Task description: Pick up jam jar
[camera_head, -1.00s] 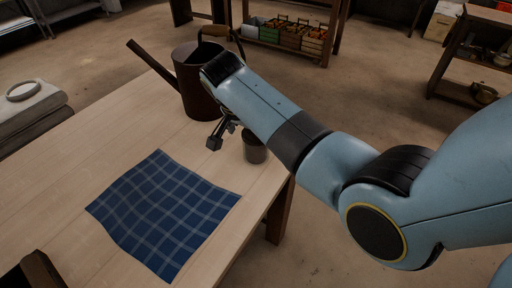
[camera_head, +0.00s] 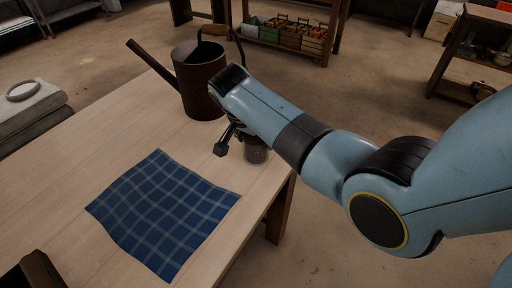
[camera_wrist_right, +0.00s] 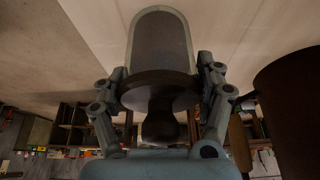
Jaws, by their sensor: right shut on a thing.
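The jam jar (camera_head: 257,154) is a small dark jar near the right edge of the wooden table, partly hidden behind my right arm. In the right wrist view the jar (camera_wrist_right: 161,42) has a rounded grey body, a wide dark disc and a dark knob towards me. My right gripper (camera_wrist_right: 160,82) is shut on the jar, with one finger on each side. In the head view one dark finger of my right gripper (camera_head: 222,147) shows left of the jar. I cannot tell whether the jar is touching the table. My left gripper is not in view.
A brown watering can (camera_head: 199,82) stands behind the gripper, close by; it fills the right of the wrist view (camera_wrist_right: 292,110). A blue checked cloth (camera_head: 163,212) lies on the table (camera_head: 85,150). Crates (camera_head: 290,34) sit on a shelf behind.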

